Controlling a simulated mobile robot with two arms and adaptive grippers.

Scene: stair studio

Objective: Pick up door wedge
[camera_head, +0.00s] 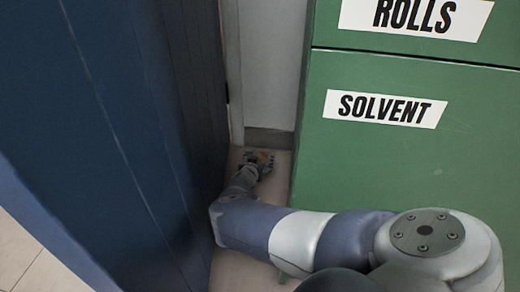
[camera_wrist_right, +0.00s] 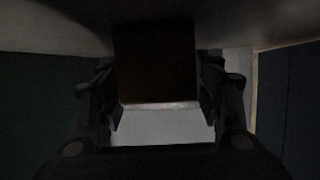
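The door wedge shows as a dark brown block (camera_wrist_right: 155,62) in the right wrist view, with a paler near edge. In the head view a small orange-brown patch (camera_head: 264,156) shows at the gripper. My right gripper (camera_wrist_right: 160,112) has one finger on each side of the block, close to its sides. The picture is too dark to tell whether the pads touch it. In the head view my right gripper (camera_head: 258,162) is low at the floor, at the far end of the narrow gap. My left gripper is not in view.
A dark blue panelled door (camera_head: 120,130) stands close on the left. A green cabinet (camera_head: 400,165) labelled SOLVENT and ROLLS stands on the right. A pale wall (camera_head: 270,70) with a skirting board (camera_head: 268,139) closes the back. Only a narrow floor strip (camera_head: 240,270) lies between.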

